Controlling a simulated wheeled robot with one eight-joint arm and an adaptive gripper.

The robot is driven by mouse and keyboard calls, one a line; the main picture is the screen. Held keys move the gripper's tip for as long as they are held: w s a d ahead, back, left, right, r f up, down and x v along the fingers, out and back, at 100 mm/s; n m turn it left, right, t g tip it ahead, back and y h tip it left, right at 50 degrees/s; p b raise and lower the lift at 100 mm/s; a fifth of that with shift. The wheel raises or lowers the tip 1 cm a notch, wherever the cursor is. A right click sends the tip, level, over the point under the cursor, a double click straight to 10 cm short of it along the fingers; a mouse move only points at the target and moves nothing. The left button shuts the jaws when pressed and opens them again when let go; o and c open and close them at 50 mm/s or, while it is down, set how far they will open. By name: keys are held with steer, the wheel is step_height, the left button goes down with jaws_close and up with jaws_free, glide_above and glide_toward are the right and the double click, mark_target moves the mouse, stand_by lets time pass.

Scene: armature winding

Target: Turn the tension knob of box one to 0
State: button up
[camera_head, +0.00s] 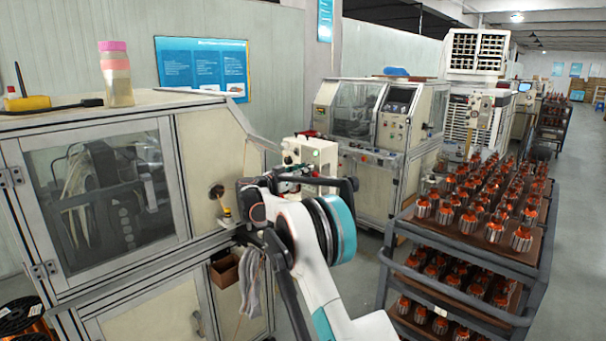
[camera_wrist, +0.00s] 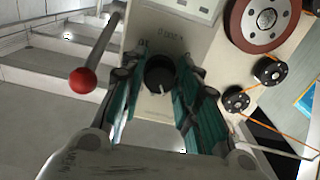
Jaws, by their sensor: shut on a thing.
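The tension box (camera_head: 316,152) is a cream box with small dials, at the side of the large winding machine in the head view. Its front panel (camera_wrist: 152,108) fills the middle of the wrist view. The tension knob (camera_wrist: 160,75) is round and black with a white pointer mark toward the lower part of the picture; markings around it are too small to read. My gripper (camera_wrist: 163,85) has its green-padded fingers on both sides of the knob, shut on it. In the head view my gripper (camera_head: 300,178) is at the box, and my arm hides the knob.
A red-ball lever (camera_wrist: 82,81) stands left of my fingers. A brown wheel (camera_wrist: 262,22) and black pulleys (camera_wrist: 268,71) with orange wire lie right. The winding machine (camera_head: 205,165) is left; a rack of armatures (camera_head: 470,245) stands right of my arm.

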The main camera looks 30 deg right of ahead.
steer(key=shift+r+n+b, duration=0.15)
steer(key=shift+n+b, duration=1.5)
steer(key=shift+n, duration=8.85)
steer(key=o, duration=1.1)
steer(key=shift+c, duration=0.2)
steer(key=v, duration=1.2)
